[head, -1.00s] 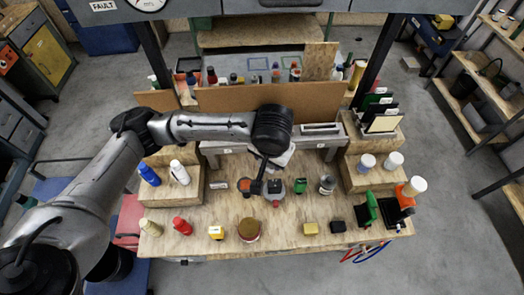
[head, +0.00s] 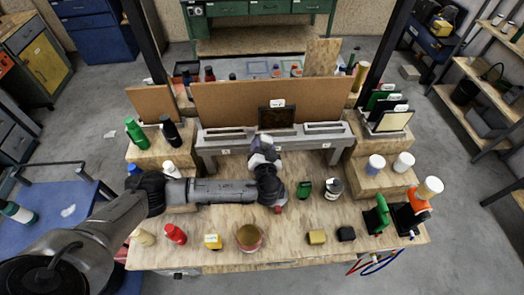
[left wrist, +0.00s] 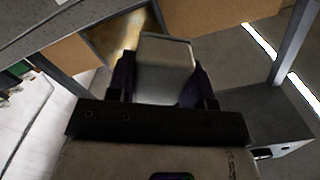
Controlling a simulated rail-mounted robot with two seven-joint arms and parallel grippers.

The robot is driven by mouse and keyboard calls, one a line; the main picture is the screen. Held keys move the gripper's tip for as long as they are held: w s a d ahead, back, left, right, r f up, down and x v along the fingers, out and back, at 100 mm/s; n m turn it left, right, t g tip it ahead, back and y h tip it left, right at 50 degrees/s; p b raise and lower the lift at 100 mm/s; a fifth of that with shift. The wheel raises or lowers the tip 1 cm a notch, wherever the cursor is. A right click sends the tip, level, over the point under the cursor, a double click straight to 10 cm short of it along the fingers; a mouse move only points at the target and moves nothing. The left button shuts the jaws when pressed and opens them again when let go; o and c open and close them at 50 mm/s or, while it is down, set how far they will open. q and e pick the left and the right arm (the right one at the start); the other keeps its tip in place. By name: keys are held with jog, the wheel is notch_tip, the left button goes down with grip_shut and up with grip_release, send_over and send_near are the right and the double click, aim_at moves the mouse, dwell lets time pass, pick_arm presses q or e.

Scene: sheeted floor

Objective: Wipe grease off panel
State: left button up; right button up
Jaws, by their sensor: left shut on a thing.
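A dark panel (head: 277,117) with a small white label stands upright in the slotted top of a grey rack (head: 222,137), against a brown backboard. My left gripper (head: 262,152) reaches away toward the rack, in front of and below the panel. In the left wrist view its two dark fingers (left wrist: 165,80) are shut on a pale grey block (left wrist: 165,65). A brownish, shiny panel surface (left wrist: 108,42) shows beyond the block there; the block looks close to it, but I cannot tell whether they touch. No grease can be made out clearly. My right gripper is not in view.
A round tin (head: 249,238), a yellow block (head: 317,237) and a black block (head: 346,234) sit along the front of the wooden bench. Bottles stand on the left step; white-lidded jars (head: 376,163) and slotted panels (head: 392,119) are at right. The front middle has bare wood.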

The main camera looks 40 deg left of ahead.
aim_at(260, 124)
pick_arm(q)
jog(key=shift+a+f+y, duration=0.2)
jog(key=shift+f+y, duration=0.1)
jog(key=shift+f, duration=0.1)
jog(key=shift+w+a, duration=0.15)
jog(key=shift+w, duration=0.05)
jog(key=shift+b+x, duration=0.85)
jog(key=shift+x, duration=1.6)
jog(key=shift+w+a+r, duration=0.1)
jog(key=shift+b+x, duration=0.9)
jog(key=shift+x, duration=0.2)
